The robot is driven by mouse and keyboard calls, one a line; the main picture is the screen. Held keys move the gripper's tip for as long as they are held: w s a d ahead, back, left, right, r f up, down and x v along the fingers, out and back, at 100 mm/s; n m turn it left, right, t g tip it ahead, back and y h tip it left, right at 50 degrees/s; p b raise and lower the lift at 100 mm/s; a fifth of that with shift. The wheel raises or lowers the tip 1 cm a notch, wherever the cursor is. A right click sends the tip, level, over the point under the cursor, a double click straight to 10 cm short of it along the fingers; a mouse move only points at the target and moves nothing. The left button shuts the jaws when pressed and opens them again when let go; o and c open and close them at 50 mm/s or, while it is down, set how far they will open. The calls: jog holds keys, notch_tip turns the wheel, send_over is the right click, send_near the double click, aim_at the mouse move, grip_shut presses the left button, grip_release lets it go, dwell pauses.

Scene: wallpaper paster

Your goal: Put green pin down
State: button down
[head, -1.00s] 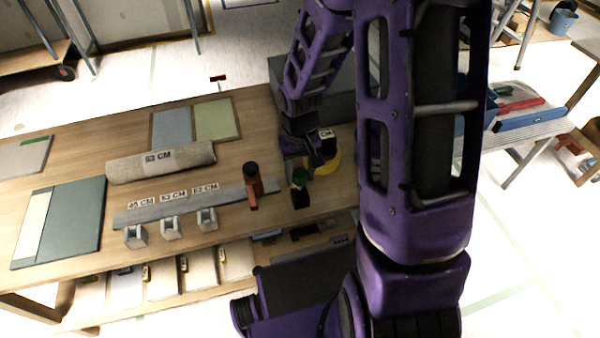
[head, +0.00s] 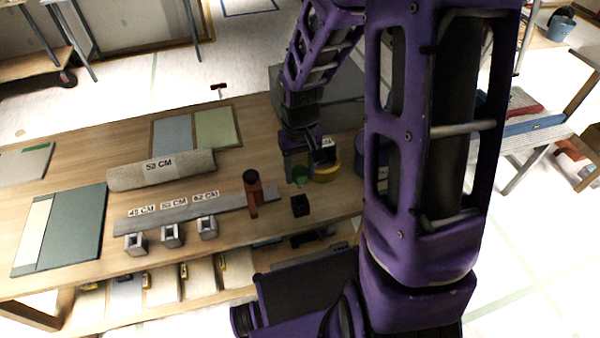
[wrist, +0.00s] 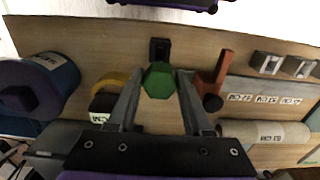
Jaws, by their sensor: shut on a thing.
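The green pin (wrist: 158,80) shows its hexagonal green end in the wrist view, between the two fingers of my gripper (wrist: 161,84). My gripper is shut on it. In the head view the green pin (head: 301,174) is a small green patch below my gripper (head: 303,165), at the table's right part. A small black block (head: 299,206) stands on the table in front of the pin, apart from it in the picture. It also shows just beyond the pin in the wrist view (wrist: 159,50). I cannot tell the pin's height above the table.
A yellow tape roll (head: 327,170) lies close right of my gripper. An orange tool with a black knob (head: 253,195) stands to the left, near a grey strip (head: 180,207) and a rolled sheet (head: 160,168). A blue roll (wrist: 40,82) is at the wrist view's left.

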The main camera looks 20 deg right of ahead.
jog(key=w+a+b, duration=0.2)
jog(key=w, duration=0.7)
jog(key=w+a+b, duration=0.2)
jog(key=w+a, duration=0.1)
jog(key=w, duration=0.7)
notch_tip(320, 180, down, 10)
jog(key=shift+r+b, duration=0.1)
jog(key=shift+b, duration=0.3)
jog(key=shift+f, duration=0.25)
jog(key=shift+c, duration=1.6)
grip_release()
jog(key=shift+r, duration=0.1)
